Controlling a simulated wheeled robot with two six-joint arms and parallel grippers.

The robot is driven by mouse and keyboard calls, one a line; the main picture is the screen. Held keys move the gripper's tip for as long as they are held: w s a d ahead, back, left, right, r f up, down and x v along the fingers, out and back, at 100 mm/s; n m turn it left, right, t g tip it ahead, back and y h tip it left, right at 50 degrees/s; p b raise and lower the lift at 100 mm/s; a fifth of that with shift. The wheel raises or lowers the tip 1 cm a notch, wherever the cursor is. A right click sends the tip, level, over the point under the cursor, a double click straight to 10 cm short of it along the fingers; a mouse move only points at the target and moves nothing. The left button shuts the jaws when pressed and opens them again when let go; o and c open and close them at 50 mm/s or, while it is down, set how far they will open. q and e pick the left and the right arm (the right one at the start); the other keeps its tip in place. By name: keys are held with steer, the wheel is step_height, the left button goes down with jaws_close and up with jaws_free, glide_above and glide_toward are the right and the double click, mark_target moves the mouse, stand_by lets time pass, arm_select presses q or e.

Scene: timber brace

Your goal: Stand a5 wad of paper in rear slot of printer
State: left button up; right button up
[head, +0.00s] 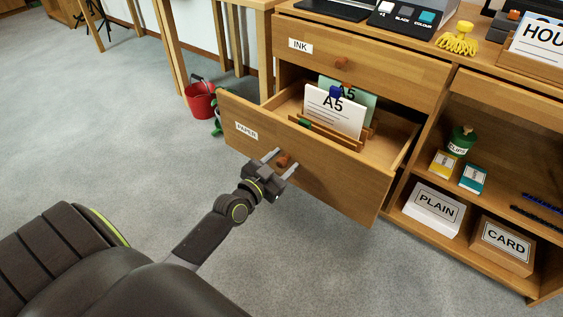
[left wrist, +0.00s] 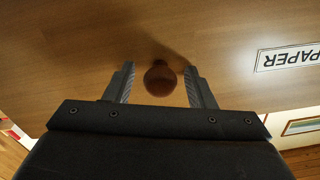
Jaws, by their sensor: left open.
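The drawer labelled PAPER (head: 345,178) is pulled out from the wooden cabinet. Inside it a white wad marked A5 (head: 332,113) stands upright in a wooden rack, with a blue clip on its top edge. A green wad marked A5 (head: 358,97) stands behind it. My left gripper (head: 280,162) is open at the drawer front, its fingers on either side of the round wooden knob (head: 284,160). The left wrist view shows the knob (left wrist: 160,79) between the fingers, with gaps beside it. The printer is not clearly visible. My right gripper is not in view.
The INK drawer (head: 350,62) above is shut. Open shelves at right hold a PLAIN box (head: 434,208), a CARD box (head: 502,245) and a green clips jar (head: 461,141). A red bucket (head: 200,100) stands on the floor behind the drawer. Carpet at left is clear.

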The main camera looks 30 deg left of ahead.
arm_select(q)
jaws_close()
steer(key=shift+s, duration=0.1)
steer(key=shift+s+a, duration=0.1)
steer(key=shift+s, duration=1.55)
jaws_free()
